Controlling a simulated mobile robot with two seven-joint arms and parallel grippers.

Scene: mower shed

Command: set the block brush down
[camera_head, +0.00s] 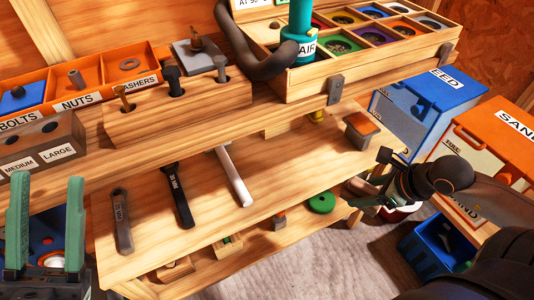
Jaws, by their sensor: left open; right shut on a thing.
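My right gripper (368,196) is at the right end of the lower bench board, shut on the block brush. It is seen from the side, and its own fingers and wrist hide most of the brush, so I cannot make out the brush's shape or tilt, or whether it touches the board. My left gripper (46,230) is at the lower left, its two green fingers upright and wide apart, with nothing between them.
A small block with an orange-brown top (361,124) stands at the board's right end. Wrenches (178,195) and a white-handled tool (234,175) lie on the board. Blue (432,103) and orange (490,135) bins stand at right. Bare board lies between the white tool and my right gripper.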

